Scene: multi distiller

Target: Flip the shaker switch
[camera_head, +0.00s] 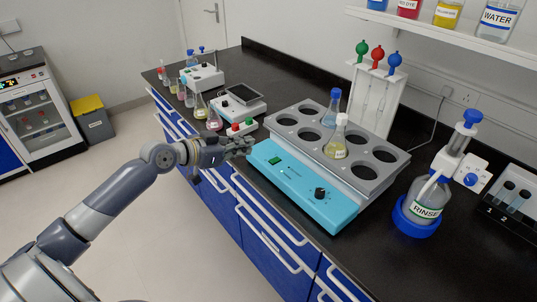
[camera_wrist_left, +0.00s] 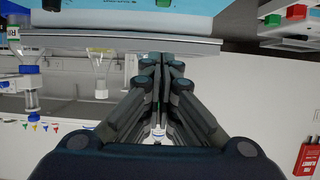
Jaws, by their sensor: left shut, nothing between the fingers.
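The shaker (camera_head: 297,193) has a light-blue body and a grey top tray with round holes (camera_head: 366,182). Its front panel carries a small green rocker switch (camera_head: 275,160) at the left and a black knob (camera_head: 319,193) further right. In the left wrist view the shaker's blue body (camera_wrist_left: 110,14) runs along the top edge. My left gripper (camera_head: 247,145) is shut and empty, just left of the shaker's left end and close to the switch. I cannot tell whether it touches the shaker. The closed fingers (camera_wrist_left: 160,75) also show in the left wrist view. My right gripper is not in view.
A device with red and green buttons (camera_head: 242,128) sits behind my gripper. A rinse bottle (camera_head: 425,203) stands right of the shaker.

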